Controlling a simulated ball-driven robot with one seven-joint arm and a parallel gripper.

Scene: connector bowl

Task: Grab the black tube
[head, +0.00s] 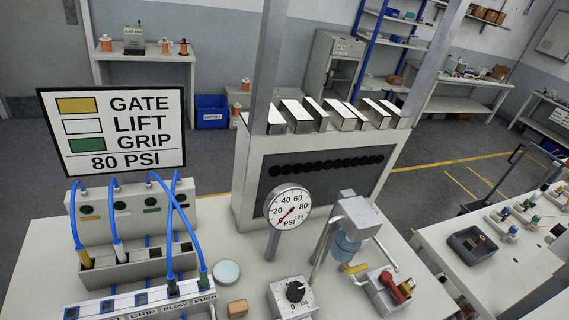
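Several bright blue tubes arch over a grey connector block at the lower left. One tube ends in a black connector (172,286), standing upright in the front labelled rack (128,302), near its right part. Beside it on the right is a tube with a green connector (204,278). Tubes with a yellow connector (84,259) and a white connector (119,251) stand in the grey block (140,268) further left. No tube is black along its whole length. My gripper is not in view.
A sign (113,130) stands behind the tubes. A pressure gauge (288,207), a knob box (294,297), a round light disc (226,272) and a tan block (237,308) are to the right. A grey post (270,70) rises behind. Another bench (500,255) is at the right.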

